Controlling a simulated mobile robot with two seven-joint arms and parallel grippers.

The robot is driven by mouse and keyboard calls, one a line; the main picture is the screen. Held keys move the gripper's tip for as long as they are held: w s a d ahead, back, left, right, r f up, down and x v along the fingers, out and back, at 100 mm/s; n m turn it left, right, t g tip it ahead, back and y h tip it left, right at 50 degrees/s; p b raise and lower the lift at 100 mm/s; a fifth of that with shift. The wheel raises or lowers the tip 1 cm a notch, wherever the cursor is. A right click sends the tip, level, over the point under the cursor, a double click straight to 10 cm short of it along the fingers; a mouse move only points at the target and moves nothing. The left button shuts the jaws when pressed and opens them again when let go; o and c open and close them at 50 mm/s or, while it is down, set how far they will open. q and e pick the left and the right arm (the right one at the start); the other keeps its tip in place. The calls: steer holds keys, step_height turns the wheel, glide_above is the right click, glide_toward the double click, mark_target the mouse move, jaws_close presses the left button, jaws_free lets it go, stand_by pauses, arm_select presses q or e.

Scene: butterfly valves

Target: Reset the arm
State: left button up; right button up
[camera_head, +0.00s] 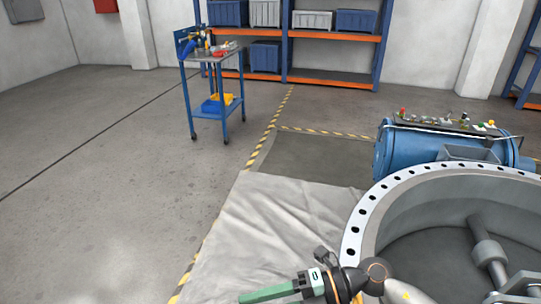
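One of my arms shows at the bottom of the head view, with a dark wrist, an orange ring and a pale link running off toward the lower right, so I take it as the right arm. Its gripper (270,293) points left, low over the pale sheet (275,215). A long green piece extends from the gripper's body. I cannot tell whether it is a finger or a held thing, nor whether the fingers are apart. My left gripper is not in view. A large grey flanged valve ring (357,212) lies right of the wrist, with a shaft inside.
A blue motor-like cylinder (400,152) lies behind the ring, with small parts along its top. A blue tool cart (213,95) stands at the back left. Orange-and-blue shelving (310,80) holds bins by the wall. Yellow-black tape marks the floor; the left floor is clear.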

steer(key=w+r+m+t+y+p, duration=0.1)
steer(key=w+r+m+t+y, duration=0.35)
steer(key=m+t, duration=0.6)
steer(key=w+d+f+m+t+h+p, duration=0.1)
steer(key=d+f+m+t+h, duration=0.3)
steer(key=m, duration=0.3)
steer(key=w+d+f+m+t+h, duration=0.1)
steer(key=d+f+m+t+h, duration=0.2)
steer(key=d+m+h, duration=0.3)
steer(key=s+d+f+m+g+h, duration=0.3)
steer(key=s+d+f+m, duration=0.1)
steer(key=s+f, duration=0.3)
steer(key=s+d+f+m+g+h+p, duration=0.1)
steer(key=s+d+f+m+g+h, duration=0.2)
steer(key=s+f, duration=0.4)
step_height(320, 180, down, 3)
steer(key=shift+s+d+f+m+g+h, duration=0.1)
steer(key=shift+s+d+m+g+h, duration=0.2)
steer(key=shift+d+m+h, duration=0.7)
steer(key=shift+w+a+y, duration=0.1)
steer(key=shift+y, duration=0.25)
